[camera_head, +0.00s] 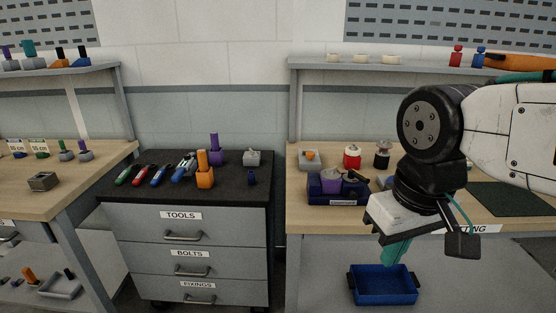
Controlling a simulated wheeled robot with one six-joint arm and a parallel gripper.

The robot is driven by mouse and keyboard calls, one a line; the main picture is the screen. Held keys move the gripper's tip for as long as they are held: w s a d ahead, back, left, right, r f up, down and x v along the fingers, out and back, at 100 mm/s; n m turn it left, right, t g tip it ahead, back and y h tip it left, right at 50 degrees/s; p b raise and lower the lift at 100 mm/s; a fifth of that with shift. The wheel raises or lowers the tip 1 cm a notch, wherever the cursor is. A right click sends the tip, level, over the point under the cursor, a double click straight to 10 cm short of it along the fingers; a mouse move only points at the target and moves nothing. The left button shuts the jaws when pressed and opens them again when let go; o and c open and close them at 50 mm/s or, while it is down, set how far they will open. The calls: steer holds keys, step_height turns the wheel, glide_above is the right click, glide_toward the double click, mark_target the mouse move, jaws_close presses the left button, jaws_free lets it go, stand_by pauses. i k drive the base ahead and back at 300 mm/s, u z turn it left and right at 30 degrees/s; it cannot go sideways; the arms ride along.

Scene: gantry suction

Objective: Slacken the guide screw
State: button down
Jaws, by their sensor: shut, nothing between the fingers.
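My gripper (391,261) hangs in front of the right workbench (300,228), with its teal fingers pointing down, shut and empty. No part can be made out for sure as the guide screw. On the bench, left of my gripper and apart from it, a dark blue and purple fixture (322,198) carries a grey piece and a dark handle-like piece. Next to it stand a grey block with an orange knob (309,157), a red and white piece (352,158) and a dark piece with a pale top (382,158). My arm hides part of the bench.
A blue bin (383,298) sits low beneath my gripper. Another bench (98,190) stands at left. A dark mat (510,198) lies at right.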

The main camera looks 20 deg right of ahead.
mark_target(331, 171)
steer(key=i, duration=1.1)
steer(key=z, duration=0.6)
